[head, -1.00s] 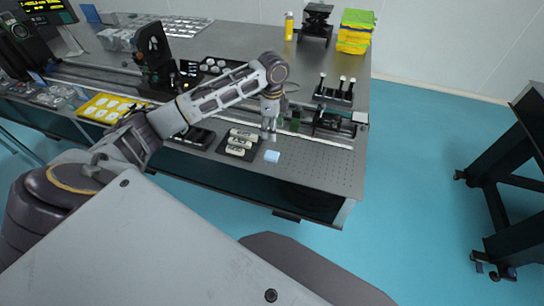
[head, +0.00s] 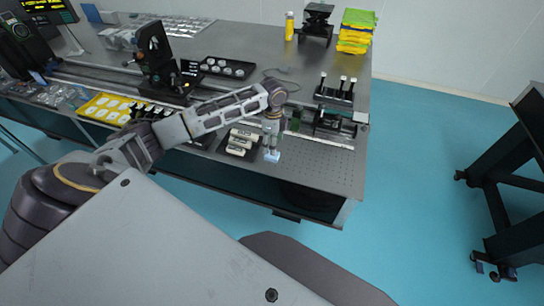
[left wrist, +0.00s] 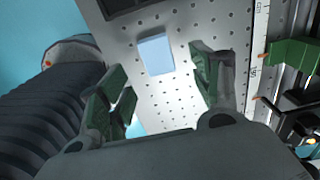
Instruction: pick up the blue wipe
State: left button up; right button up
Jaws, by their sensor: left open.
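The blue wipe is a small pale blue rectangle lying flat on the perforated optical table (head: 320,170), near its front edge. In the head view the blue wipe (head: 273,156) is just below the tips of my left gripper (head: 271,146). In the left wrist view the wipe (left wrist: 155,55) is ahead of the gap between the fingers of my left gripper (left wrist: 165,85). The fingers are apart with nothing between them. My right gripper is not in view.
A black tray with white parts (head: 240,144) lies just left of the wipe. A rail with a green part (head: 295,120) runs behind it. Black posts with white tops (head: 335,90) stand farther back. The table is bare to the wipe's right.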

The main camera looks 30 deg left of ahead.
pick_arm(q)
jog(key=shift+f, duration=0.45)
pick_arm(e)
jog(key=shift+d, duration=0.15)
pick_arm(q)
jog(key=shift+f, duration=0.4)
jog(key=f, duration=0.4)
jog(key=shift+s+a, duration=0.1)
jog(key=shift+s, duration=0.1)
jog(key=shift+f, duration=0.15)
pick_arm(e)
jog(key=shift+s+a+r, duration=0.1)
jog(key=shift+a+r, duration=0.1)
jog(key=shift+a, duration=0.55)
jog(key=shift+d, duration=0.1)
